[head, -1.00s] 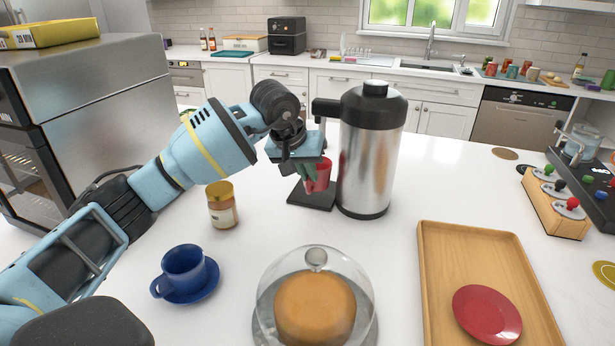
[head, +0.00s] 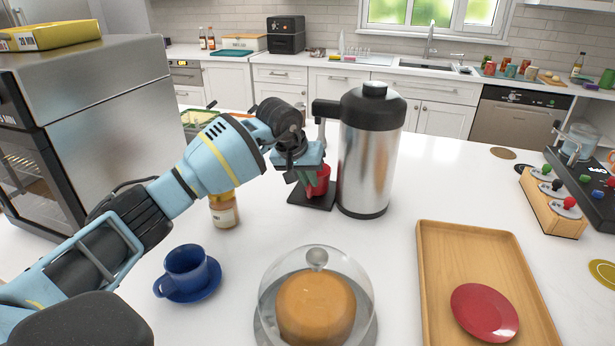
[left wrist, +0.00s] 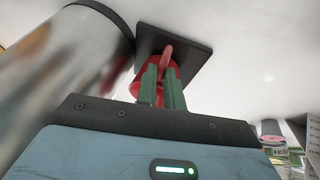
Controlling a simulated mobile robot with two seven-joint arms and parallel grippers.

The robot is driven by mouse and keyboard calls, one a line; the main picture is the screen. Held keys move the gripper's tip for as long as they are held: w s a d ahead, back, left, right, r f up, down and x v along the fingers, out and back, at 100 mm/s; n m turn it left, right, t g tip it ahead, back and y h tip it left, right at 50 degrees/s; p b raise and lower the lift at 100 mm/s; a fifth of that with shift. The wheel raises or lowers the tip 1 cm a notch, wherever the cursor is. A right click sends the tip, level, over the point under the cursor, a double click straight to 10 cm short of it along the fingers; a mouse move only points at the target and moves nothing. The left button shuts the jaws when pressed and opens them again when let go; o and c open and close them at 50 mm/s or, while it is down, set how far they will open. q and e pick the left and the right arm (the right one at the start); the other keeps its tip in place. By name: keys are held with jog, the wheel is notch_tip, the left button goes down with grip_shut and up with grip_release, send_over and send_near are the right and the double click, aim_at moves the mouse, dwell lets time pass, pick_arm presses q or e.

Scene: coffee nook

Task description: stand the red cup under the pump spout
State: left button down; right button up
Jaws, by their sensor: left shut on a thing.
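The red cup (head: 321,181) is at the black drip mat (head: 297,196), beneath the pump spout (head: 322,110). The spout belongs to the steel pump pot (head: 367,160). My left gripper (head: 311,186) is shut on the cup from the left, partly hiding it. In the left wrist view the green fingers (left wrist: 163,88) close around the handle of the red cup (left wrist: 168,62), with the mat (left wrist: 178,42) behind it and the pump pot (left wrist: 65,65) to the left. I cannot tell whether the cup's base touches the mat. My right gripper is not in view.
A jar (head: 224,212), a blue cup (head: 186,268) on a saucer and a glass-domed cake (head: 316,300) stand nearer. A wooden tray (head: 440,270) with a red plate (head: 485,312) lies at the right.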

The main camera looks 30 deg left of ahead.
pick_arm(q)
jog(key=shift+f, duration=0.1)
jog(key=c, duration=1.5)
grip_release()
jog(key=shift+s+r, duration=0.15)
jog(key=shift+r, duration=0.5)
jog(key=v, duration=1.1)
jog(key=shift+s+f, duration=0.1)
